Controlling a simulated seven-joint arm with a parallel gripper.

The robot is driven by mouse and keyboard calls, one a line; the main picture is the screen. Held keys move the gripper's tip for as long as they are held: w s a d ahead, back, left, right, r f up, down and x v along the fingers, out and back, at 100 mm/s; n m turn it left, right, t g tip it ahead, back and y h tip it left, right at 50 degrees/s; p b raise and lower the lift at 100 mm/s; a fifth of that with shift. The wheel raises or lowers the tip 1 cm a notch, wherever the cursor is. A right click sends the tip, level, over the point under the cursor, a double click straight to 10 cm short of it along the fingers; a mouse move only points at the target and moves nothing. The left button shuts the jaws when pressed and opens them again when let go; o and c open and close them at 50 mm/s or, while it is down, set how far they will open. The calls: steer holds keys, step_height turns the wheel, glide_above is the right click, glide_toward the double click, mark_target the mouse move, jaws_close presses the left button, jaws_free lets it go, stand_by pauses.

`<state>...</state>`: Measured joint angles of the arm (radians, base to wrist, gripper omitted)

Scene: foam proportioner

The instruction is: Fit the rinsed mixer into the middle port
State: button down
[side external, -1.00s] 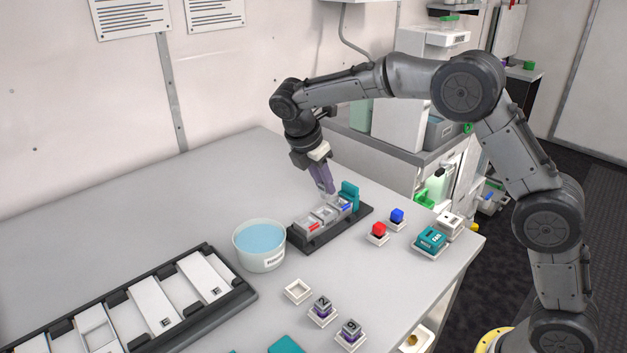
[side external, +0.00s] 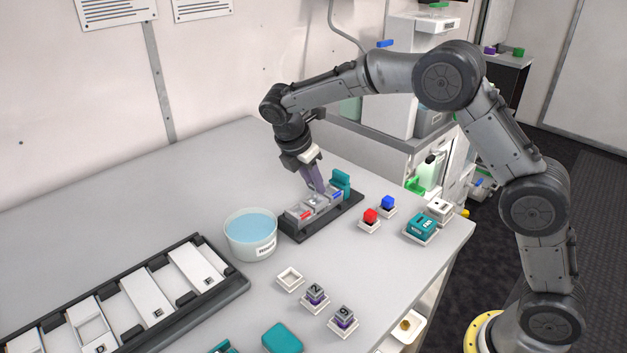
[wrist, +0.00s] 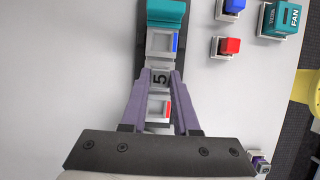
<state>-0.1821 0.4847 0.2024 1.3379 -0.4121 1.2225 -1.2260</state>
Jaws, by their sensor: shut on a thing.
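My gripper (side external: 318,191) is shut on a pale grey mixer marked 5 (wrist: 160,80). The wrist view shows its purple fingers on both sides of the mixer. The mixer is at the middle of the dark proportioner base (side external: 302,233), between a red-marked port (side external: 300,212) and a blue-marked port (side external: 337,196). The wrist view also shows the red-marked port (wrist: 158,109) and the blue-marked port (wrist: 161,43). The mixer is lined up with them, but I cannot tell how deep it sits. A teal block (side external: 341,181) stands at the far end of the base.
A bowl of blue water (side external: 250,238) stands left of the base. An empty white holder (side external: 290,279) and purple-grey blocks marked 7 (side external: 315,295) and 9 (side external: 343,317) are in front. Red (side external: 370,216) and blue (side external: 388,203) buttons and a teal FAN box (side external: 424,227) are at right.

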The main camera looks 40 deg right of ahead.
steer(key=shift+f, duration=0.1)
steer(key=shift+f, duration=0.9)
steer(key=shift+c, duration=0.9)
jaws_free()
steer(key=shift+r, duration=0.1)
steer(key=shift+r, duration=3.95)
